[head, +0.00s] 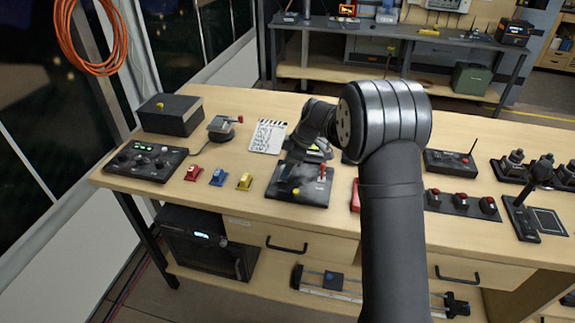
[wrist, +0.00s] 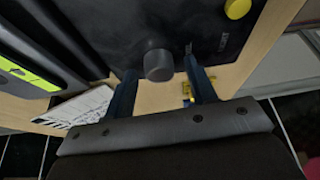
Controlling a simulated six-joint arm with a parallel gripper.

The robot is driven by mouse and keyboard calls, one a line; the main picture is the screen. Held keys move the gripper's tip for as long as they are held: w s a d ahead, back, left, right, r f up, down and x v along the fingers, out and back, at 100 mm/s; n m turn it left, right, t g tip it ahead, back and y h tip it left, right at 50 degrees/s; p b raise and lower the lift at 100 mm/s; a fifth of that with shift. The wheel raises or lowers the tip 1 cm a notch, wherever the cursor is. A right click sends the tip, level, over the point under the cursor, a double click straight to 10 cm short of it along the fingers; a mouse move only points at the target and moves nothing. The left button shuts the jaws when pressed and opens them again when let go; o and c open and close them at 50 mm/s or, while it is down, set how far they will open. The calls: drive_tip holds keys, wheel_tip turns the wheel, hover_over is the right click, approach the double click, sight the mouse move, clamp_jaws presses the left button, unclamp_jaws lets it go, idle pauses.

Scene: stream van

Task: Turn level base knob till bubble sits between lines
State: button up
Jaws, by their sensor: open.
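A dark panel (head: 312,194) lies on the bench under my gripper (head: 290,168) in the head view. It carries a yellow knob (head: 297,191). The wrist view shows this yellow knob (wrist: 237,9) and a grey round knob (wrist: 158,65) on the dark surface. My gripper (wrist: 163,82) is open there, with one finger on each side of the grey knob in the picture; I cannot tell whether they touch it. A yellow-green strip (wrist: 30,74), perhaps the level vial, sits on a dark body at the left. No bubble or lines can be made out clearly.
A white lined card (head: 268,136) lies behind the panel. Red (head: 193,173), blue (head: 218,177) and yellow (head: 244,181) small pieces stand to its left. A red-button box (head: 461,204) stands right, beyond my arm. The bench's front edge is close to the panel.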

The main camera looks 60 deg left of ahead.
drive_tip(key=shift+c, duration=0.4)
drive_tip(key=c, duration=0.9)
drive_tip(key=shift+s+m+t+y, duration=0.1)
drive_tip(key=shift+m+t+y, duration=0.45)
drive_tip(key=shift+m, duration=1.25)
drive_tip(key=o, duration=1)
drive_tip(key=v, duration=1.7)
drive_tip(key=shift+d+r, duration=0.15)
drive_tip(key=shift+r, duration=0.05)
